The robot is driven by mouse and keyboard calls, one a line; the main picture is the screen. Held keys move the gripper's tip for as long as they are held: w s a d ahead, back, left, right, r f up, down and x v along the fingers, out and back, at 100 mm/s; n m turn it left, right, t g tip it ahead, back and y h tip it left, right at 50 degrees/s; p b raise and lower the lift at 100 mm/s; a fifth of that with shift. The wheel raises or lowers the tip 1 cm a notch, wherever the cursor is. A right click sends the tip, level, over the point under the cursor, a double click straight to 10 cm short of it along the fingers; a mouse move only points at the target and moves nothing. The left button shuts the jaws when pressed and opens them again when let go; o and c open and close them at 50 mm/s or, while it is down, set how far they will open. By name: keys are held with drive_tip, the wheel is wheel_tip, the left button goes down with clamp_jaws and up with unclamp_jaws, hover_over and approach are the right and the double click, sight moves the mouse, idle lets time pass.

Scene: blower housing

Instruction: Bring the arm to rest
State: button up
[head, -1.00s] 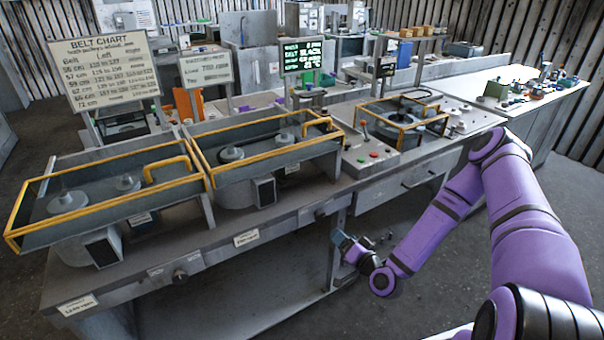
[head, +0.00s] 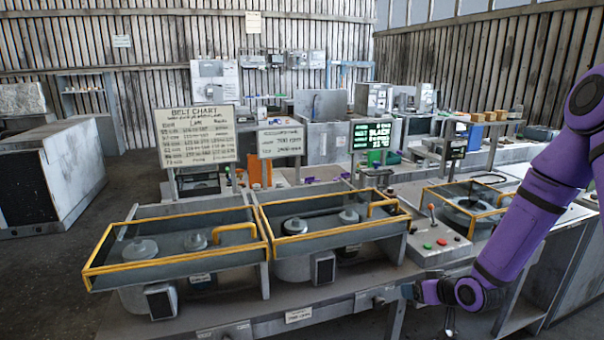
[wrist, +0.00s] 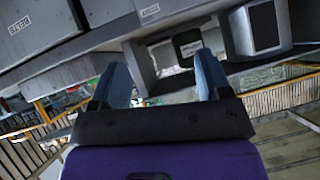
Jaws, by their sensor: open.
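My purple arm comes in from the right in the head view and bends down to the front of the workbench. My gripper (head: 412,292) is near the front edge of the bench (head: 340,300), below the right-hand yellow-railed blower housing (head: 333,231). In the wrist view my gripper (wrist: 162,82) shows two blue fingers spread apart with nothing between them. I cannot tell from these frames whether the fingers touch the bench.
A second yellow-railed housing (head: 172,252) stands at the left. A belt chart (head: 197,135) stands behind. A drawer labelled BELTS (wrist: 35,22) shows in the wrist view.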

drive_tip(key=s+d+r+g+h, duration=0.1)
drive_tip(key=s+r+h, duration=0.3)
drive_tip(key=r, duration=0.8)
drive_tip(key=s+d+r+g+h, duration=0.15)
drive_tip(key=s+r, duration=0.35)
drive_tip(key=r, duration=0.7)
drive_tip(key=s+a+r+m+g, duration=0.1)
drive_tip(key=s+r, duration=0.5)
drive_tip(key=s, duration=0.5)
drive_tip(key=s+a+r+m, duration=0.1)
drive_tip(key=s+r, duration=0.5)
drive_tip(key=s, duration=0.6)
drive_tip(key=shift+a+m+g+y, duration=0.35)
drive_tip(key=shift+a+m, duration=0.05)
drive_tip(key=shift+a, duration=0.2)
drive_tip(key=shift+w+r, duration=0.1)
